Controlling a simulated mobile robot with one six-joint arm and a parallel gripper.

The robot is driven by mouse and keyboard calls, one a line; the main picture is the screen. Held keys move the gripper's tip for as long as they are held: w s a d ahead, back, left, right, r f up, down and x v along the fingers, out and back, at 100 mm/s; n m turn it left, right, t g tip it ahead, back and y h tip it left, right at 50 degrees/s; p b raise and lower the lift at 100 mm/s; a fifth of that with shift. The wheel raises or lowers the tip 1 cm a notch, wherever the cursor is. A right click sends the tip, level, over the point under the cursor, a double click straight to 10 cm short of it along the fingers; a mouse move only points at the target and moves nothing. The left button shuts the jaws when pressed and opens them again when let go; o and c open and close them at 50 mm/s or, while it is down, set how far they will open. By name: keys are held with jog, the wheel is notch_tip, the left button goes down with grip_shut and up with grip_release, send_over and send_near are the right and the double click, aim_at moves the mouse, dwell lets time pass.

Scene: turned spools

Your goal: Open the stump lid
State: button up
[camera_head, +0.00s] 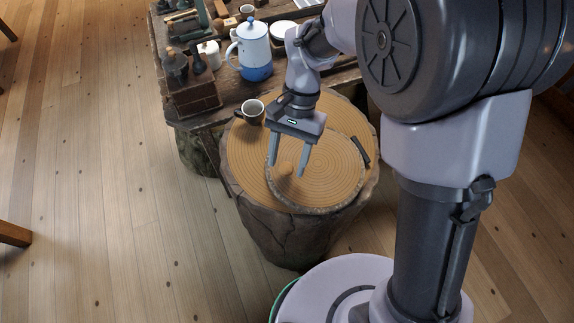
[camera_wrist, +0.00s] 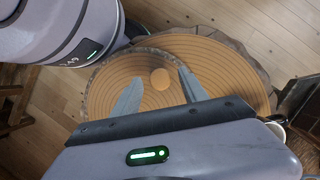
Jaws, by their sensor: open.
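The stump (camera_head: 280,235) stands on the floor, with bark sides and a ringed wooden top. A round wooden lid (camera_head: 330,185) lies flat on its top, toward the near right side. My gripper (camera_head: 287,170) is open and points down over the lid.
A dark handle-like piece (camera_head: 360,151) is at the lid's right edge.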

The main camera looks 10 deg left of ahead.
jog(key=shift+s+f, duration=0.15)
jog(key=shift+f, duration=0.15)
grip_shut()
dwell(1.3)
